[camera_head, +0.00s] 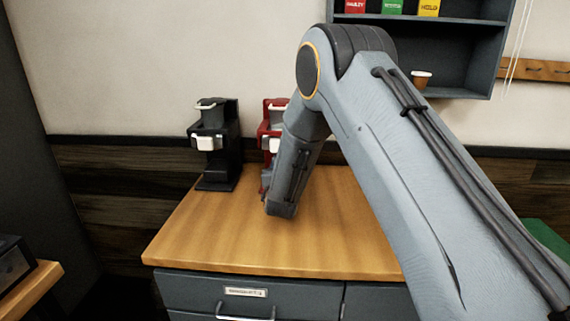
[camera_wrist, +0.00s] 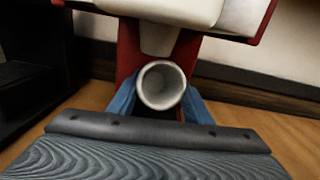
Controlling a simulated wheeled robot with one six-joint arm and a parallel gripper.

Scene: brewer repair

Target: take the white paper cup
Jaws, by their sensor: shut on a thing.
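The white paper cup (camera_wrist: 161,86) is in the middle of the wrist view, its round open rim facing the camera. My gripper (camera_wrist: 160,101) has one blue finger on each side of the cup and is shut on it. The cup is in front of the red brewer (camera_wrist: 128,52), under its white upper part. The cup's base is hidden, so I cannot tell whether it touches anything below. In the head view the cup and my gripper are hidden behind my arm, and the red brewer (camera_head: 272,118) is partly covered.
A black brewer (camera_head: 213,145) stands left of the red one on the wooden counter (camera_head: 230,240). A dark shelf (camera_head: 455,60) on the wall holds red, green and yellow packs and a small cup (camera_head: 421,79). The counter's front left is clear.

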